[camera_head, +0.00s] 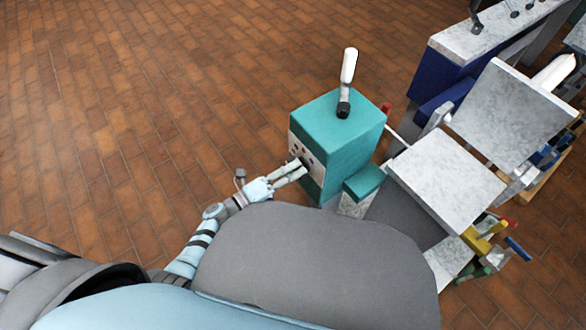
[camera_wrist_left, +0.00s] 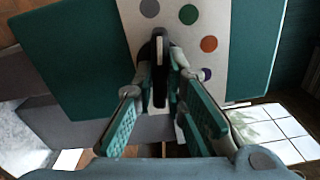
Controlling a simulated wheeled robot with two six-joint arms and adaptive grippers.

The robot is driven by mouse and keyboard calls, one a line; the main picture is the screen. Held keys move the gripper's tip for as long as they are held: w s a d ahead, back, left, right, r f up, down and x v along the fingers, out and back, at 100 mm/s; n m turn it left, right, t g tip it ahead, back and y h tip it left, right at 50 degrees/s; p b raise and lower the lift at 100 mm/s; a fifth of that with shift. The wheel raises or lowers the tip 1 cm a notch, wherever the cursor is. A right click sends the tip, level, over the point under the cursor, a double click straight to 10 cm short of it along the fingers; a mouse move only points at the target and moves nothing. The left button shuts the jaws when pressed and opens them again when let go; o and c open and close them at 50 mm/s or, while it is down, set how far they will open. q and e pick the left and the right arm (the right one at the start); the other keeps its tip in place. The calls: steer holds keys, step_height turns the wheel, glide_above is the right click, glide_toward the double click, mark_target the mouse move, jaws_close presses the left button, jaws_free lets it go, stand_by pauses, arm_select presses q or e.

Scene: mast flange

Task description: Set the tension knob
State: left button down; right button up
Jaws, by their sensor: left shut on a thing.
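The tension knob (camera_wrist_left: 158,48) is a dark, narrow piece on a pale panel (camera_wrist_left: 185,35) on the side of a teal box (camera_head: 338,132). My left gripper (camera_head: 301,169) reaches the panel from the left in the head view. In the left wrist view its fingertips (camera_wrist_left: 162,77) are closed on the knob from both sides. Green, red, purple and grey dots curve around the right and top of the knob. The fingers hide part of the knob, and its exact setting is hard to read. My right gripper is not in view.
A white-handled lever (camera_head: 347,75) stands on the box. A red knob (camera_head: 386,108) is at its far side. Grey-white slabs (camera_head: 447,170) and a blue-sided bench (camera_head: 430,82) are to the right. The brick floor (camera_head: 130,100) at left is clear.

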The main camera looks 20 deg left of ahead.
arm_select(q)
steer(key=shift+r+n, duration=0.1)
steer(key=shift+n, duration=1)
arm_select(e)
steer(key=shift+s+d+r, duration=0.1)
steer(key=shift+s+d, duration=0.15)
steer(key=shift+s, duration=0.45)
arm_select(q)
steer(key=c, duration=1.6)
jaws_free()
steer(key=shift+c, duration=0.2)
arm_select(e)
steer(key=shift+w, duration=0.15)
arm_select(q)
steer(key=shift+a, duration=0.1)
steer(key=v, duration=1.2)
